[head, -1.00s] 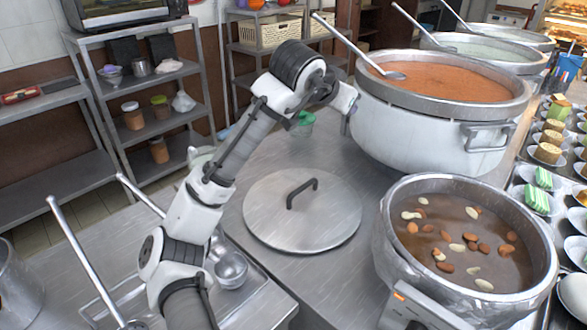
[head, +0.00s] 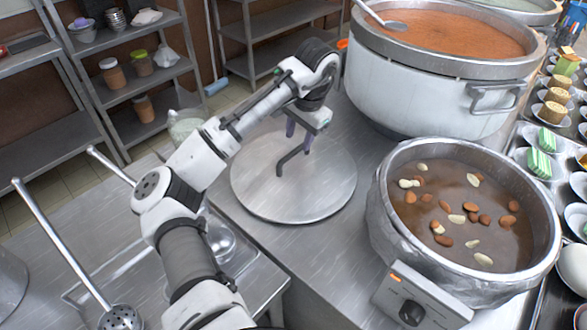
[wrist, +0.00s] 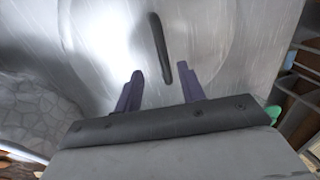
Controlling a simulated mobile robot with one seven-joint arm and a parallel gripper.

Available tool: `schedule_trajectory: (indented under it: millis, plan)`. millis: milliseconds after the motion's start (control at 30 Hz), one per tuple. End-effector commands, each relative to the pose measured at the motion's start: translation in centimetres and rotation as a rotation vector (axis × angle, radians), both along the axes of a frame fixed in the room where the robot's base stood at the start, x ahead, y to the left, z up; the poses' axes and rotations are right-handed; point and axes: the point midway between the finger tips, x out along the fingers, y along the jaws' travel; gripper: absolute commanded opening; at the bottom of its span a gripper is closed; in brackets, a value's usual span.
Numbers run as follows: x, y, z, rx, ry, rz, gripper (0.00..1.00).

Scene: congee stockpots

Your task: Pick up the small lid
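The small lid (head: 293,190) is a round, flat metal disc lying on the steel counter, left of the smaller pot. Its dark bar handle (head: 293,160) stands up from the middle. My gripper (head: 299,132) is open above the far part of the lid, close to the handle. In the wrist view, the purple fingers (wrist: 160,88) are spread apart, and the lid's handle (wrist: 159,48) extends ahead with its near end between them, nearer the right finger. Nothing is held. I cannot tell the exact height of the fingertips over the handle.
A pot of brown soup with nuts (head: 462,225) stands right of the lid. A large pot of orange congee (head: 430,110) stands behind. Ladles (head: 65,240) and a sunken tray lie at left. Dishes (head: 550,140) line the right edge.

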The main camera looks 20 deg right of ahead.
Motion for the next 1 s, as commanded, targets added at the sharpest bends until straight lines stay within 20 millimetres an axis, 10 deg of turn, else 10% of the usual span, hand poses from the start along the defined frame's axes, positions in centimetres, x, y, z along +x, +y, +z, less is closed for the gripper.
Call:
schedule_trajectory:
  millis: [600,1000]
  plan:
    - [1.4,0.8,-5.6,-0.001,-0.003,0.0,0.4]
    - [1.4,0.8,-5.7,-0.001,-0.002,0.0,0.4]
